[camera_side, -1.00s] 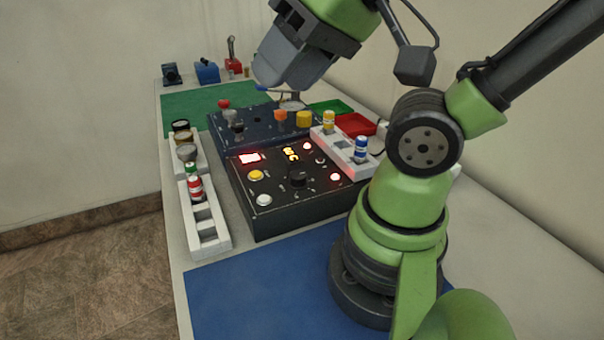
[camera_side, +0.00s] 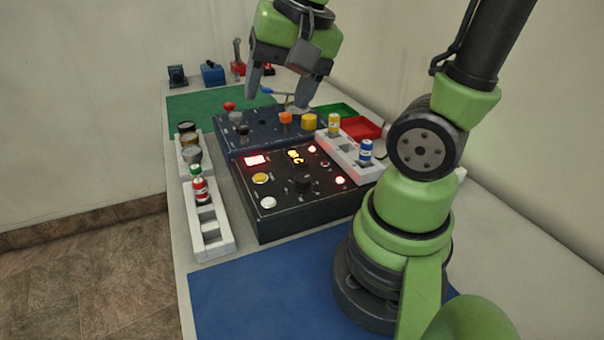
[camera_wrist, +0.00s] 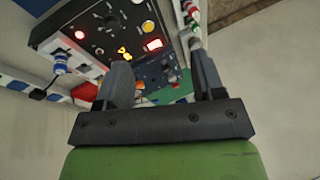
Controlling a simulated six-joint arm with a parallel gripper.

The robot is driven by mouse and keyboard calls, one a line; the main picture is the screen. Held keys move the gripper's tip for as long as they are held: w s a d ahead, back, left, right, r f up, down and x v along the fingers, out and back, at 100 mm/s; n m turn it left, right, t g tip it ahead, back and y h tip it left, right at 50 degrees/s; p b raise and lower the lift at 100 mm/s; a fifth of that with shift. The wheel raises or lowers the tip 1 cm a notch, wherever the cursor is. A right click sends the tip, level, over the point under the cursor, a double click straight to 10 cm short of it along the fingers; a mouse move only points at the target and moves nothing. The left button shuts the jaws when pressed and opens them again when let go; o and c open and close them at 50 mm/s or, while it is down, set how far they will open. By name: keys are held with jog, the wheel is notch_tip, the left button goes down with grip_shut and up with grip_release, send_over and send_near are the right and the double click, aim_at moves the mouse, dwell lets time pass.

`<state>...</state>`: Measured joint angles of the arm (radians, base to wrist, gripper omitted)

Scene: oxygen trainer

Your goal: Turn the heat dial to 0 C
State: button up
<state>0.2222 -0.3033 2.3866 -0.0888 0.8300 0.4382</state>
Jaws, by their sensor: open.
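The black control panel (camera_side: 318,212) lies on the table in the side view. A black dial (camera_side: 303,183), which looks like the heat dial, stands on its top face. Behind the dial is a small orange readout (camera_side: 295,156), too small to read surely; it also glows in the wrist view (camera_wrist: 124,50). My gripper (camera_side: 280,97) is open and empty, fingers pointing down, above the dark blue panel behind and apart from the dial. In the wrist view my gripper (camera_wrist: 162,78) shows its two spread fingers, with the black panel (camera_wrist: 62,22) beyond them at upper left.
The dark blue panel (camera_side: 262,139) carries several knobs. White racks with bottles flank the black panel, left (camera_side: 214,240) and right (camera_side: 345,160). Red (camera_side: 362,128) and green trays lie at the back right. The blue mat (camera_side: 262,295) in front is bare.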

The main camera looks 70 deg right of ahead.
jog(key=w+d+f+m+g, duration=0.1)
jog(key=d+f+m+g, duration=0.2)
jog(key=d+f+m, duration=0.2)
jog(key=m+g, duration=0.2)
jog(key=m, duration=0.2)
send_near(302, 177)
jog(key=f, duration=0.9)
jog(key=shift+s+f, duration=0.1)
jog(key=shift+s, duration=0.25)
jog(key=c, duration=0.9)
